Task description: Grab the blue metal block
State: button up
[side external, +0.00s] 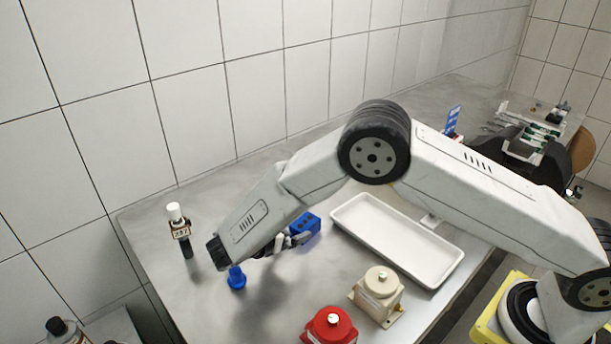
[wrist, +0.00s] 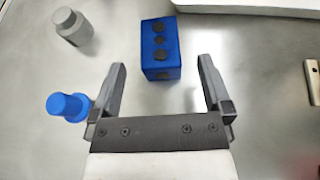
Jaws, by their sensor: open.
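The blue metal block (wrist: 160,48) has dark round holes on its top. In the wrist view it lies ahead of my gripper (wrist: 163,80), centred near the line between the two open, empty fingers. Its near end is close to the level of the fingertips; I cannot tell the height gap. In the side view the blue block (side external: 306,224) lies on the metal table, left of the white tray. My gripper (side external: 284,242) shows there beside the block, partly hidden by my own arm.
A blue round part (side external: 236,277) stands close to my wrist. A white-capped bottle (side external: 179,230) stands at the left. A white tray (side external: 446,276) lies right of the block. A beige part (side external: 378,295) and a red part (side external: 330,325) stand in front. A grey cylinder (wrist: 72,27) is left of the block.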

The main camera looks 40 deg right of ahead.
aim_at(303, 223)
jog(key=shift+d+f, duration=0.1)
jog(key=shift+d, duration=0.1)
jog(key=shift+x, duration=2.45)
jog(key=shift+w, duration=0.1)
grip_shut()
